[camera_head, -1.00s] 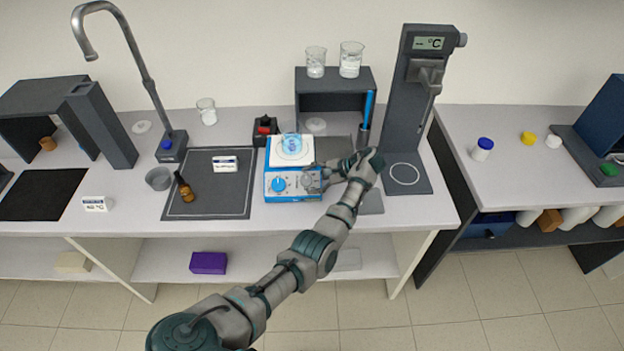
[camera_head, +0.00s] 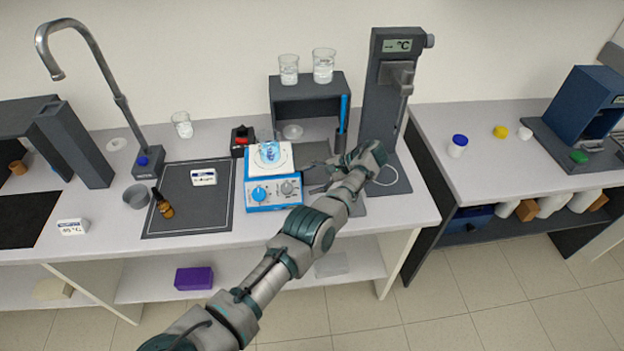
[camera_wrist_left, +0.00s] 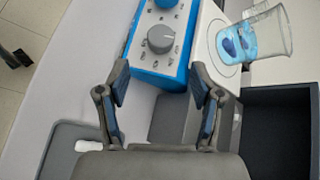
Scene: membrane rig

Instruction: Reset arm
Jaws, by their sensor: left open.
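My left gripper (camera_head: 316,178) is open and empty, just right of the blue and white stirrer (camera_head: 273,201). In the left wrist view its two fingers (camera_wrist_left: 160,82) are spread apart with nothing between them. The stirrer (camera_wrist_left: 165,62) shows there just beyond the fingertips, with a grey knob (camera_wrist_left: 161,39) on its front. The fingers look apart from it. A beaker with blue liquid (camera_head: 270,154) stands on the stirrer's white top plate; it also shows in the wrist view (camera_wrist_left: 255,38). My right gripper is not in view.
Right of my gripper stands a tall dark stand with a °C display (camera_head: 397,46). A dark shelf (camera_head: 309,88) behind carries two beakers. A brown bottle (camera_head: 163,203) is on the dark mat (camera_head: 205,222) at left. A side bench (camera_head: 470,180) stands right, past a gap.

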